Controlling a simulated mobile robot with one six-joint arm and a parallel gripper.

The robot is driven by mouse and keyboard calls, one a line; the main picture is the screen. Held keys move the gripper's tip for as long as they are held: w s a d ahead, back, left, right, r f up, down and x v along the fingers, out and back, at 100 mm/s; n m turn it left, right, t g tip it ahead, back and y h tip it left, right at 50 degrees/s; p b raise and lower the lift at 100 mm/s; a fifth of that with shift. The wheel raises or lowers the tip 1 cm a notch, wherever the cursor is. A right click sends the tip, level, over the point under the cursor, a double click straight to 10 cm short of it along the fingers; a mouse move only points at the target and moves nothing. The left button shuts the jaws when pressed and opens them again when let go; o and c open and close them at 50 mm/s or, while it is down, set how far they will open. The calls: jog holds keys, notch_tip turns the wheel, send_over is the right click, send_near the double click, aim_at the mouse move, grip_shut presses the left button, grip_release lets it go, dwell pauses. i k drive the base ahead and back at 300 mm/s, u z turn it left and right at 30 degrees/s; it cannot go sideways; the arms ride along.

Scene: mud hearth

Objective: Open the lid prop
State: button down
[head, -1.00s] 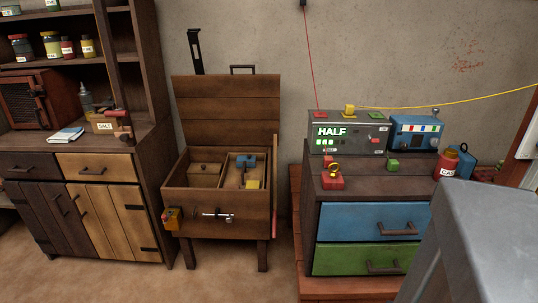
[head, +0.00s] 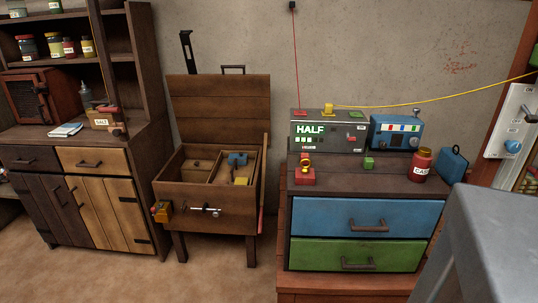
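A wooden chest on legs (head: 205,212) stands left of centre in the head view, with its plank lid (head: 220,108) raised upright at the back. A dark slotted bar (head: 187,52) sticks up behind the lid's left end; I cannot tell whether it is the lid prop. A metal latch or bolt (head: 205,209) and a small yellow-orange block (head: 161,211) are on the chest's front. A thin red piece (head: 262,220) shows at its right side. Inside are a blue item (head: 237,159) and a yellow block (head: 241,181). My gripper is not in view.
A shelved cabinet (head: 109,208) stands close on the left. Open floor lies in front of the chest.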

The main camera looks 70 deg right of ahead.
aim_at(261, 207)
jog(key=k, duration=0.9)
jog(key=z, duration=0.3)
jog(key=i, duration=0.6)
jog(key=z, duration=0.55)
jog(key=i, duration=1.65)
jog(key=u, duration=0.1)
